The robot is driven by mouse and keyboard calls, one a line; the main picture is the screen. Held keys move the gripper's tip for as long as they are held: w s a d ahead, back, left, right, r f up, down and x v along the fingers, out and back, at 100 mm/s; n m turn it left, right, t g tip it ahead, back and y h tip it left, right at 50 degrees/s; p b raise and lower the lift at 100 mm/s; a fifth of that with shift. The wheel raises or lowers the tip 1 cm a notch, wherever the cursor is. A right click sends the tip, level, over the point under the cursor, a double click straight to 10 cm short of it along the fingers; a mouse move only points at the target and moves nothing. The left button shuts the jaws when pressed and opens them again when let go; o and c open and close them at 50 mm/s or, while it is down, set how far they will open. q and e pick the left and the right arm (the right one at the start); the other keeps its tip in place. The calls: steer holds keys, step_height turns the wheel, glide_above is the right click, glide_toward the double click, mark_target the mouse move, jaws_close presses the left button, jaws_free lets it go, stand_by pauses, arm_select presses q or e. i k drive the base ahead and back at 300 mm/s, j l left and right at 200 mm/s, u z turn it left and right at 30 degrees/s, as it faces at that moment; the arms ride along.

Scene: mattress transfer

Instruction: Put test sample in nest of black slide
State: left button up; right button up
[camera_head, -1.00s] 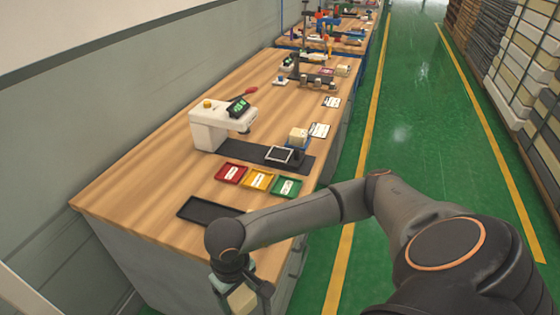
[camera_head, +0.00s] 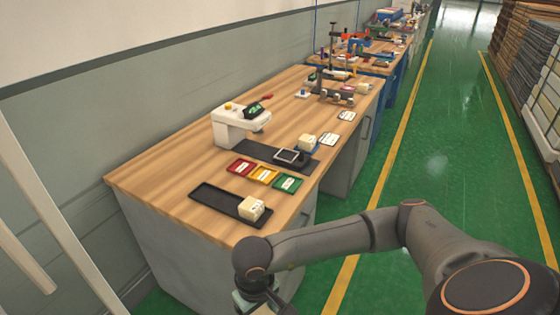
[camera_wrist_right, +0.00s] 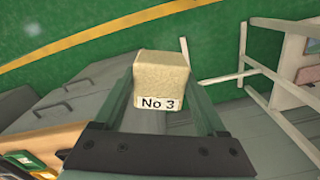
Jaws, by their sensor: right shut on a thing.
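My right gripper (camera_wrist_right: 165,118) is shut on a beige foam sample labelled "No 3" (camera_wrist_right: 161,78). In the head view this gripper (camera_head: 262,300) is at the bottom edge, in front of the bench's near end, and the sample there is mostly cut off or hidden. The black slide (camera_head: 258,151) lies on the bench before a white tester (camera_head: 230,127) with a green display. A dark square nest with a pale face (camera_head: 288,156) sits on the slide and looks empty. My left gripper is not in view.
A black tray (camera_head: 208,194) near the bench's front end holds another beige block (camera_head: 252,208). Red (camera_head: 240,166), yellow (camera_head: 264,174) and green (camera_head: 287,183) trays lie between it and the slide. A beige block (camera_head: 308,141) stands behind the nest. The green aisle is clear.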

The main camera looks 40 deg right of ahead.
mark_target(287, 156)
steer(key=k+u, duration=0.1)
steer(key=u, duration=0.95)
steer(key=k+l, duration=0.1)
steer(key=l, duration=0.3)
steer(key=k+l, duration=0.1)
steer(key=l, duration=0.3)
steer(key=k+l, duration=0.1)
steer(key=l, duration=0.25)
steer(key=k+l, duration=0.15)
steer(key=l, duration=0.25)
steer(key=k+l, duration=0.1)
steer(key=l, duration=0.3)
steer(key=k+l, duration=0.1)
steer(key=l, duration=0.3)
steer(key=k+l, duration=0.1)
steer(key=l, duration=0.3)
steer(key=k+l+u, duration=0.1)
steer(key=l, duration=0.25)
